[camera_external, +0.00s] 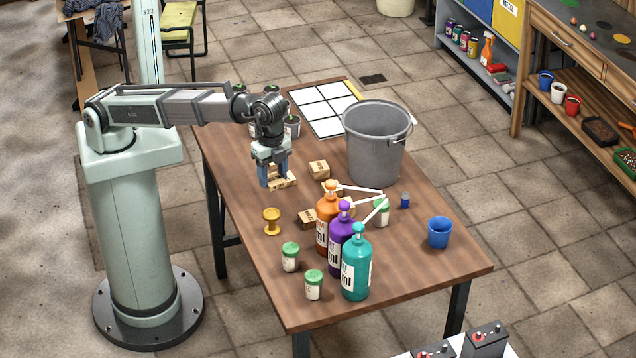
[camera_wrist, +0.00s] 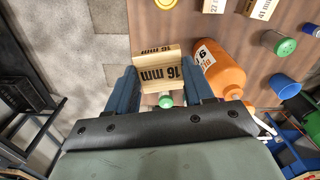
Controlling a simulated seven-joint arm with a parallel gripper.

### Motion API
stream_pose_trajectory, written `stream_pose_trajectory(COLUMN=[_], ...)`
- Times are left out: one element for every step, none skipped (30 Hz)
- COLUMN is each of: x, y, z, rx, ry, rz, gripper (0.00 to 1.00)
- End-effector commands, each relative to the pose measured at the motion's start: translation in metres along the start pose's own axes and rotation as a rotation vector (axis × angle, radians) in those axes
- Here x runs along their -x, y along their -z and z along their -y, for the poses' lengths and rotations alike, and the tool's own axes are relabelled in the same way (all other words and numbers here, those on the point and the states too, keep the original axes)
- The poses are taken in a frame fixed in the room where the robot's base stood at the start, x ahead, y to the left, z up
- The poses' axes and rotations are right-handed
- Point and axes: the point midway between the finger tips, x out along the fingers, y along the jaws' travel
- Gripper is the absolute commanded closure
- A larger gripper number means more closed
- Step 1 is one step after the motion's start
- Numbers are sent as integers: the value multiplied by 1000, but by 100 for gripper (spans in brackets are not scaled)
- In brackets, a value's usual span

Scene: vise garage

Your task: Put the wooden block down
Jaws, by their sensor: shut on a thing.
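My gripper (camera_external: 274,176) is low over the left part of the brown table, with its blue fingers pointing down. It is shut on a light wooden block (camera_wrist: 163,75) marked "16 mm", which sits between the two fingers in the wrist view. In the external view the wooden block (camera_external: 285,183) shows partly beside and between the fingers at table height. I cannot tell whether it touches the tabletop. Another wooden block (camera_external: 319,169) lies to the right of my gripper. More wooden blocks (camera_external: 307,217) lie near the bottles.
A grey bucket (camera_external: 376,145) stands to the right and a white grid sheet (camera_external: 322,108) lies at the back. A yellow cup-like thing (camera_external: 271,220), an orange pump bottle (camera_external: 326,225) and a green-lidded jar (camera_external: 290,257) are nearer the front. Bare tabletop (camera_external: 240,190) lies left of my gripper.

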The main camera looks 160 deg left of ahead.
Motion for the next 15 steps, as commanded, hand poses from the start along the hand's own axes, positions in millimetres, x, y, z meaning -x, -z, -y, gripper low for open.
stream_pose_trajectory(x=[3, 4, 5, 6, 8, 9, 11, 12, 14, 15, 17, 19, 20, 22, 24], y=[-1, -2, -4, -6, -7, -10, -12, -14, -16, -19, -21, -24, -26, -29, -32], z=[19, 29, 42, 52, 62, 75, 85, 96, 109, 119, 129, 143, 153, 164, 178], rx=[22, 32, 46, 55, 64, 77, 86, 95, 106, 113, 120, 129, 135, 140, 146], ry=[0, 1, 1, 1, 2, 2, 2, 3, 3, 3, 3, 4, 4, 4, 5], rz=[0, -1, -1, -1, -1, -1, -1, -2, -2, -2, -2, -2, -2, -2, -2], gripper=[77, 77, 77, 77, 77, 77, 77, 77, 77, 77, 77, 77, 77, 77, 77])
